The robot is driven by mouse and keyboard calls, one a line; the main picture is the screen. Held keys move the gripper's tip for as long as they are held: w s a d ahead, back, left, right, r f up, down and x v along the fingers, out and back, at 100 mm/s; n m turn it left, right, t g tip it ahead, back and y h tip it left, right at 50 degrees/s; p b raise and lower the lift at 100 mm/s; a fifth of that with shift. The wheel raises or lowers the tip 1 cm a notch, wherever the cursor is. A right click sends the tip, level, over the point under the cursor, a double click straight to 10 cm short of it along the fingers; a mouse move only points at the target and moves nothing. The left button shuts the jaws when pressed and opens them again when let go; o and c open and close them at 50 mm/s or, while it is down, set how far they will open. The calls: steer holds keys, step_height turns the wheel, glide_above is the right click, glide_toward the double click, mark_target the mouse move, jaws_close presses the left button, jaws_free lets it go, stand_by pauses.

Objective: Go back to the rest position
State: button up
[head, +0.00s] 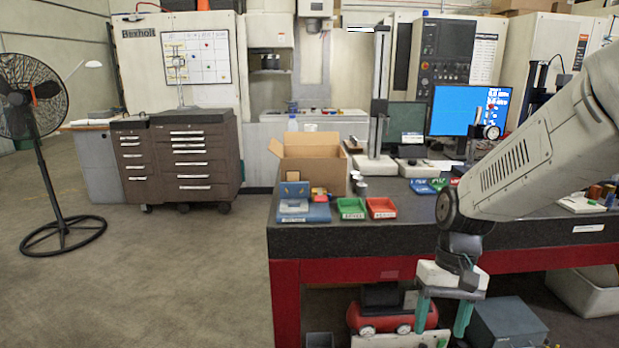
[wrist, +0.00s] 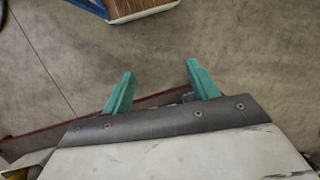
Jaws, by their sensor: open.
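My gripper (head: 441,318) hangs at the end of my arm in the head view, in front of the red-framed workbench and below its dark top. It points down and its two green fingers are spread apart. No object is held.
The dark-topped workbench (head: 330,238) carries a cardboard box (head: 310,160), a green tray (head: 351,208), a red tray (head: 381,207) and monitors. A red compressor (head: 385,318) stands below. A fan (head: 62,225) and a brown tool cabinet (head: 190,165) stand left. The left floor is clear.

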steer(key=s+d+r+t, duration=0.1)
steer(key=s+r+t, duration=0.1)
steer(key=s+r, duration=0.4)
steer(key=s+d+r+t+h, duration=0.1)
steer(key=s+d+r+t, duration=0.1)
steer(key=s+r, duration=0.4)
steer(key=s, duration=0.4)
steer(key=shift+s+h, duration=0.3)
steer(key=shift+s, duration=0.05)
steer(key=shift+r, duration=0.1)
